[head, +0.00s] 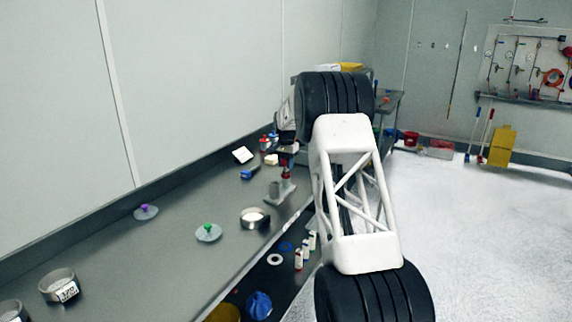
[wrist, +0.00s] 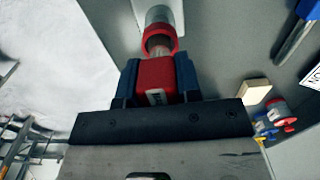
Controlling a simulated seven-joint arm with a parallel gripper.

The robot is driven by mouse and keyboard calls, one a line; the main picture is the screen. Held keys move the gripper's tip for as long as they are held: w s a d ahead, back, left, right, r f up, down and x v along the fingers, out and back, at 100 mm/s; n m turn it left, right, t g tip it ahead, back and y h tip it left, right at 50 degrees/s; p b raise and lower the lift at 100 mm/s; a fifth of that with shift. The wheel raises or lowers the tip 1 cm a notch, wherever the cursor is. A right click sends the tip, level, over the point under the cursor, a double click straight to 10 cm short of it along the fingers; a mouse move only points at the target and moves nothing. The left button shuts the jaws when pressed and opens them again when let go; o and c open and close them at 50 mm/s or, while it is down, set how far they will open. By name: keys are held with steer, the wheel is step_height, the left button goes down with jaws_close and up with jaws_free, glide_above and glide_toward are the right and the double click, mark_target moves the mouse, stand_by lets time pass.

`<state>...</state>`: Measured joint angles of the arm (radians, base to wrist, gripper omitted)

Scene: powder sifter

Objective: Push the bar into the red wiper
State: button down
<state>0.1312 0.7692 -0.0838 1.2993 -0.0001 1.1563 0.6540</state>
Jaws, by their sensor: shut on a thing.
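In the wrist view my gripper (wrist: 155,85) has its two blue fingers closed on the sides of a red block (wrist: 155,72) with a small white label. Just beyond the block is a red ring (wrist: 160,38) with a brownish bar (wrist: 158,45) showing in its opening. A grey metal cylinder (wrist: 159,14) stands behind the ring. I cannot tell how far the bar reaches into the ring, or which red part is the wiper. In the head view a grey stand with red parts (head: 281,190) is on the bench, and my arm blocks much of the area beside it.
The grey bench (head: 170,245) runs along the wall. A metal bowl (head: 255,218), a green-knobbed disc (head: 208,233) and a purple-knobbed disc (head: 146,212) stand left of the stand. A pale block (wrist: 255,91) and a blue-handled tool (wrist: 296,32) lie nearby. Open floor is right.

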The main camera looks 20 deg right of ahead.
steer(key=c, duration=0.8)
jaws_free()
steer(key=shift+f, duration=0.15)
step_height(320, 180, up, 12)
steer(key=shift+r, duration=0.15)
stand_by(0.6)
